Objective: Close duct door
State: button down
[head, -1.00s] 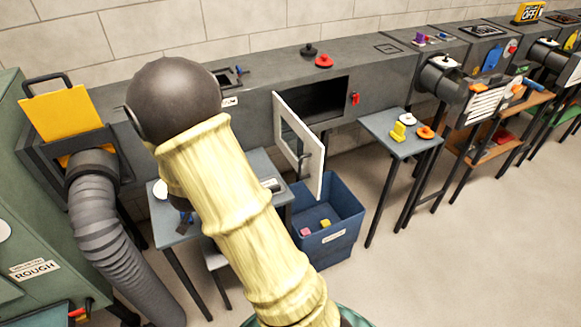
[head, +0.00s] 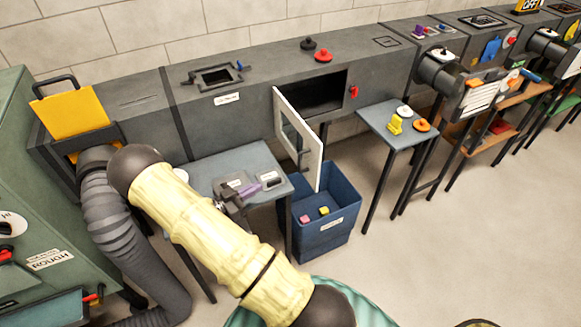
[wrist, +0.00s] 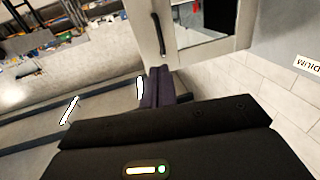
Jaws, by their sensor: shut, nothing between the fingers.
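The duct door (head: 305,150) is a pale framed panel with a window. In the head view it stands open, swung out from the left side of the dark duct opening (head: 318,97). Its dark bar handle (wrist: 157,34) shows in the wrist view, with the door frame (wrist: 180,50) beside it. My gripper (head: 257,187) is left of the door in the head view, low over the small table. Its dark purple fingers (wrist: 158,72) are together and empty in the wrist view, pointing toward the door just below the handle. No contact is visible.
A red latch (head: 353,92) sits right of the opening. A blue bin (head: 325,235) stands below the door. A grey-blue table (head: 210,172) is left, and another table (head: 385,125) with small objects is right. A grey hose (head: 120,235) hangs at the left. Floor at the right is clear.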

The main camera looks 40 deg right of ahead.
jog(key=d+p, duration=0.3)
jog(key=d, duration=1.1)
jog(key=shift+s, duration=0.3)
jog(key=shift+w+f, duration=0.1)
jog(key=shift+f, duration=0.05)
